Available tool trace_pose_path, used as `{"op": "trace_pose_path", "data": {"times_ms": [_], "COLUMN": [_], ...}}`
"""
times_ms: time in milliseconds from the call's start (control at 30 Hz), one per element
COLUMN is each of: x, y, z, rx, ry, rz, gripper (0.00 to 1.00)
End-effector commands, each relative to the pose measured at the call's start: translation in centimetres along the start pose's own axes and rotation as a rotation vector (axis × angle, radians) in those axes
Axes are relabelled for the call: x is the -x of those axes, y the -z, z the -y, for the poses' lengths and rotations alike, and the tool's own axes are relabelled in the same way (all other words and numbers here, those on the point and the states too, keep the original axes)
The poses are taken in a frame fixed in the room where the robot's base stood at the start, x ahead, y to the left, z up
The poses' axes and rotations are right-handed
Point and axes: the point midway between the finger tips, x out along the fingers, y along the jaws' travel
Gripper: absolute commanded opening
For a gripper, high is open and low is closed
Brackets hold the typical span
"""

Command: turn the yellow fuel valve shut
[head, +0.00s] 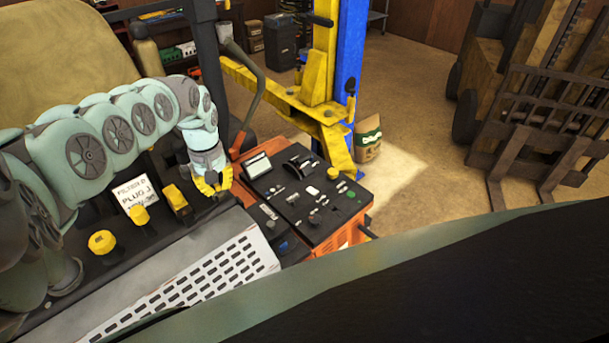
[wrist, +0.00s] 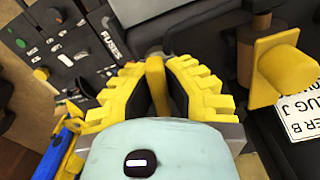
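My gripper (wrist: 155,68) has yellow, ridged fingers and points down at the dark panel. A narrow yellow handle (wrist: 155,82), apparently the fuel valve, stands between the fingertips, which close in on both its sides. Its lower part and mount are hidden by the fingers. In the head view my gripper (head: 213,187) is at the right end of a row of yellow parts and covers this handle. A yellow block (head: 177,202) on a stem is just left of my gripper; it also shows at the right of the wrist view (wrist: 288,66).
Two yellow knobs (head: 102,242) stand farther left, near a white printed label (head: 135,191). A black control panel (head: 305,195) with small knobs and switches is to the right. A perforated light plate (head: 190,290) lies in front.

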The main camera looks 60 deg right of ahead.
Motion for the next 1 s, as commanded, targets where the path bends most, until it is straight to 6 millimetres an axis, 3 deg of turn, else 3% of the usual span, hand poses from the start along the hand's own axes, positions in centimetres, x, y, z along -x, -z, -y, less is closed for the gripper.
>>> {"op": "trace_pose_path", "data": {"times_ms": [1000], "x": [-0.97], "y": [0.04], "z": [-0.01], "rx": [-0.959], "ry": [-0.001], "rz": [-0.004], "gripper": [0.0]}}
